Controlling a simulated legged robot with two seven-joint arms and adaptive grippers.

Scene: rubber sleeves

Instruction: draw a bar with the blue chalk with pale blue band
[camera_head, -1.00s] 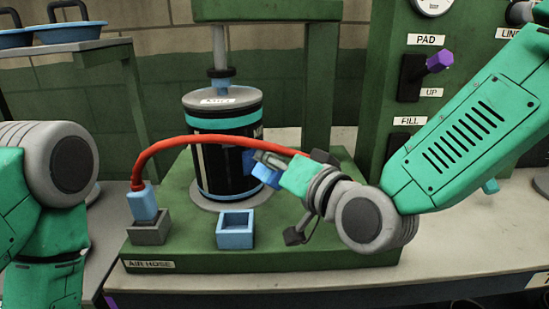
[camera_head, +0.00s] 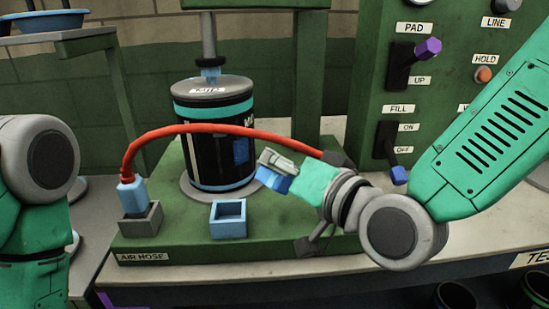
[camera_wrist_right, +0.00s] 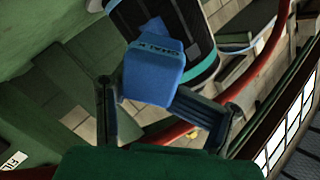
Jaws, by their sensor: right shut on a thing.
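The blue chalk (camera_wrist_right: 155,72), a block with CHALK lettered on it, is between the fingers of my right gripper in the right wrist view. In the head view the chalk (camera_head: 273,180) shows at the tip of my right gripper (camera_head: 276,169), which is shut on it. The chalk is apart from the cylinder. My left gripper is out of view.
A red hose (camera_head: 225,128) arches in front of the cylinder, from a grey socket (camera_head: 140,222) to behind my right wrist. An empty blue square holder (camera_head: 228,231) stands at the front. A panel with levers (camera_head: 412,62) rises at the right. A rod comes down onto the lid.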

